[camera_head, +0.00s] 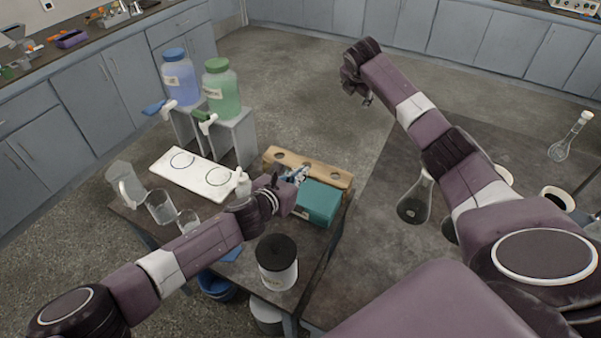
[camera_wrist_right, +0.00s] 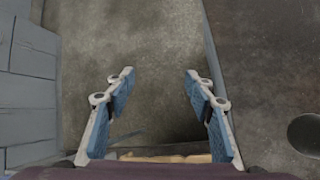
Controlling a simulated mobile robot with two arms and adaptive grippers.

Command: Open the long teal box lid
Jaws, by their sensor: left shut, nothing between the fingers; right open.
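The teal box (camera_head: 318,203) sits on the small dark table, in front of a wooden rack. Its top looks flat and shut, but my left gripper hides its far left edge. My left gripper (camera_head: 297,174) is at that edge, with its fingers shut and nothing between them. I cannot tell whether the fingers touch the lid. My right gripper (camera_head: 368,100) is raised far from the box, over the floor beyond the tables. In the right wrist view, the right gripper (camera_wrist_right: 157,78) is open and empty, with bare floor between its blue-padded fingers.
The wooden rack (camera_head: 331,172) stands right behind the box. A white tray (camera_head: 196,176), beakers (camera_head: 161,208) and two large bottles (camera_head: 222,92) are to the left. A flask (camera_head: 414,204) stands on the right table.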

